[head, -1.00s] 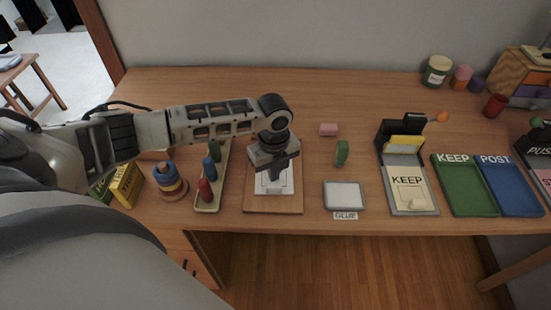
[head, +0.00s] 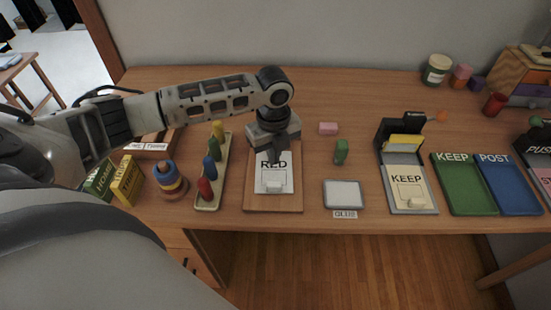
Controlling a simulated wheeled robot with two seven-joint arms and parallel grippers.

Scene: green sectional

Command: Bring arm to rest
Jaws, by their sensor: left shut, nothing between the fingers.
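My left arm (head: 210,97) reaches in from the left over the desk. My left gripper (head: 274,154) points down above the upper part of a wooden board (head: 273,203). It is shut and holds nothing. A white card marked RED (head: 273,184) lies on the board, with a small pale block near its lower edge. The fingertips overlap the top of the card in the picture; I cannot tell whether they touch it. My right gripper is not in view.
Left of the board stand a peg rack (head: 211,191), a ring stack (head: 168,180) and yellow box (head: 127,181). Right are a pink block (head: 328,129), green piece (head: 341,151), glue pad (head: 344,195), KEEP holder (head: 408,188), green tray (head: 466,206) and blue tray (head: 514,206).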

